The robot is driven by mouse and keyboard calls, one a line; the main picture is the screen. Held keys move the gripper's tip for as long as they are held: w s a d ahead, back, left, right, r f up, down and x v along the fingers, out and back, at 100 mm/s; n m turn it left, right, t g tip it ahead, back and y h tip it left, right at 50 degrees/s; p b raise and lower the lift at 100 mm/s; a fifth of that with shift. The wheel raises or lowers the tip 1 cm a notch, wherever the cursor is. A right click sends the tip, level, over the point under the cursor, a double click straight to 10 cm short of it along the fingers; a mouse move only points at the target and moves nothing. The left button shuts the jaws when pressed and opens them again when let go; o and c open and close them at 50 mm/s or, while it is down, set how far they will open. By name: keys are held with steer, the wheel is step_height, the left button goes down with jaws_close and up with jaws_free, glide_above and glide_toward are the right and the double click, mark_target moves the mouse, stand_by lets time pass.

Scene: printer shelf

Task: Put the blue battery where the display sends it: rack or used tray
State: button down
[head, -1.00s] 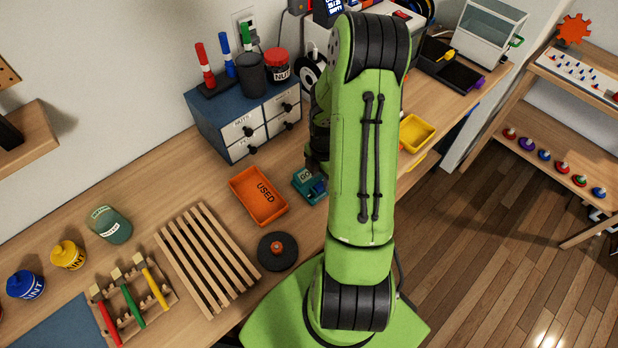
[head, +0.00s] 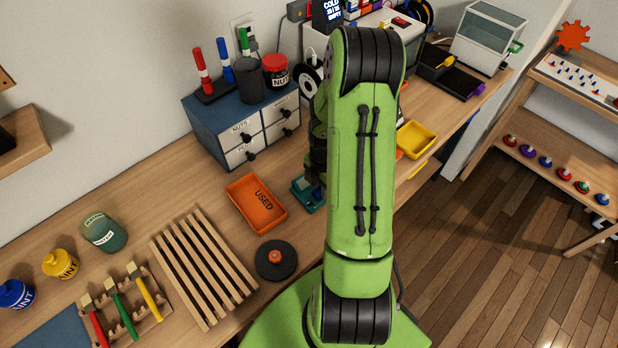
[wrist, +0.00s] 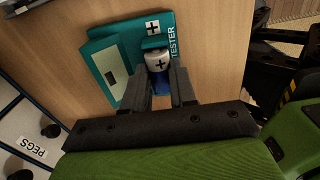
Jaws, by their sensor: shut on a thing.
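The blue battery (wrist: 162,88), with a pale end marked plus, is at the teal tester (wrist: 98,48) in the wrist view. My gripper (wrist: 161,78) is shut on it, one finger on each side. I cannot tell whether the battery is seated or slightly lifted. In the head view the tester (head: 303,197) is partly hidden by my arm. The orange tray marked USED (head: 240,188) lies just left of it and looks empty.
A slatted wooden rack (head: 203,266) and a dark round disc (head: 276,260) lie near the front edge. A blue drawer cabinet (head: 240,120) stands behind the tray. A yellow bin (head: 416,139) is right of my arm. Bare tabletop surrounds the tray.

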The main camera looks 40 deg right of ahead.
steer(key=shift+r+p, duration=2.2)
steer(key=shift+r, duration=1.05)
steer(key=shift+f, duration=0.1)
